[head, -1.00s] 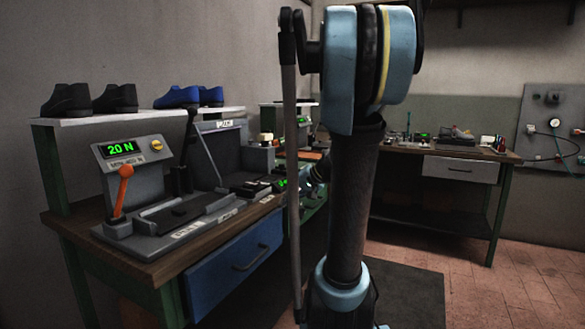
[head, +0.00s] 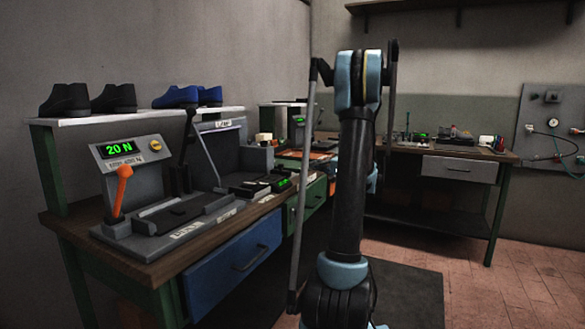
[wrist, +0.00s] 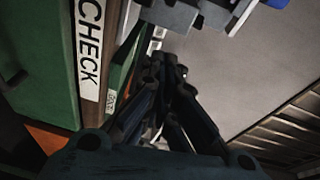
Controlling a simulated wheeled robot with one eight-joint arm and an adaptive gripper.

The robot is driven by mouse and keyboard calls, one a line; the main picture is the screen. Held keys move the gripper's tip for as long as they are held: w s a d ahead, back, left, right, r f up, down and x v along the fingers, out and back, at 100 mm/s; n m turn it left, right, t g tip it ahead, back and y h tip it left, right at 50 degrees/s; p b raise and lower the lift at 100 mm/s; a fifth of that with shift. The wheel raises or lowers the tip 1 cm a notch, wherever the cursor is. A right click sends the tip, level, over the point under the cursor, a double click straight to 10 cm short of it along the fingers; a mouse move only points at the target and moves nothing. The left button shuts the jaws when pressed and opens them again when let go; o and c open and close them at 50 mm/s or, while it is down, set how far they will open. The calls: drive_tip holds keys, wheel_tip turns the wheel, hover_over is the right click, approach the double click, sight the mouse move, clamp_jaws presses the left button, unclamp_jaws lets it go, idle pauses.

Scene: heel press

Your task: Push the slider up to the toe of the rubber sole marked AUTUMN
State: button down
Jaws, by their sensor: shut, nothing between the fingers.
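My gripper (wrist: 168,80) shows in the wrist view with its dark fingers together and nothing between them. In the head view my arm hides it. A grey fixture (head: 125,244) stands on the near end of the left bench, with an orange lever (head: 120,190) and a "20 N" display (head: 119,149). A dark, flat, sole-like piece (head: 178,214) lies in its channel. Labels on the front edges are too small to read, so I cannot tell which sole is marked AUTUMN. I cannot make out the slider for certain.
A shelf (head: 140,117) behind the bench holds black shoes (head: 66,98) and blue shoes (head: 178,96). A second grey fixture (head: 222,150) stands farther along. A "CHECK" label (wrist: 87,50) and grey blocks (wrist: 175,14) lie near my gripper. A back bench (head: 400,150) holds small items.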

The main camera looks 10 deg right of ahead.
sight(281, 170)
drive_tip(key=x, duration=1)
drive_tip(key=shift+w, duration=0.15)
drive_tip(key=shift+s+a+f, duration=0.1)
drive_tip(key=shift+s+a, duration=0.55)
drive_tip(key=shift+a, duration=0.35)
drive_tip(key=shift+s+a+f, duration=0.1)
drive_tip(key=shift+s+a, duration=0.2)
drive_tip(key=shift+a, duration=0.25)
drive_tip(key=shift+s+a+f, duration=0.1)
drive_tip(key=shift+s+a, duration=0.5)
drive_tip(key=shift+a, duration=0.1)
